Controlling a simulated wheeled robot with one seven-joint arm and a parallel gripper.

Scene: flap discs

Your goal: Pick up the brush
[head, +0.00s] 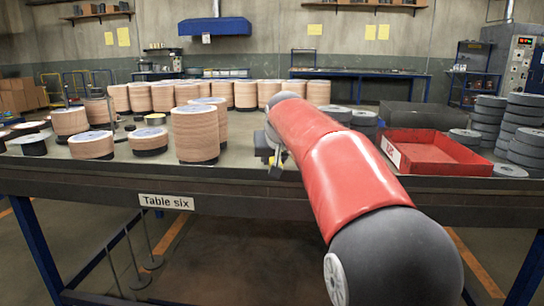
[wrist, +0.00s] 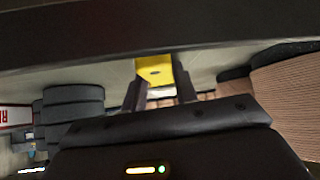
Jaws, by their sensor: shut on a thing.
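My gripper (head: 274,164) is at the front edge of the table, left of the red tray. In the wrist view its two dark fingers (wrist: 160,92) stand on either side of a yellow block with a pale part below it. I take this to be the brush (wrist: 154,68); the fingers are shut on it. I cannot tell whether the brush touches the table.
Several stacks of tan discs (head: 195,135) stand on the left of the table (head: 250,180). A red tray (head: 434,158) lies right of my arm, with grey disc stacks (head: 525,130) beyond it. A dark box (head: 415,114) stands behind the tray.

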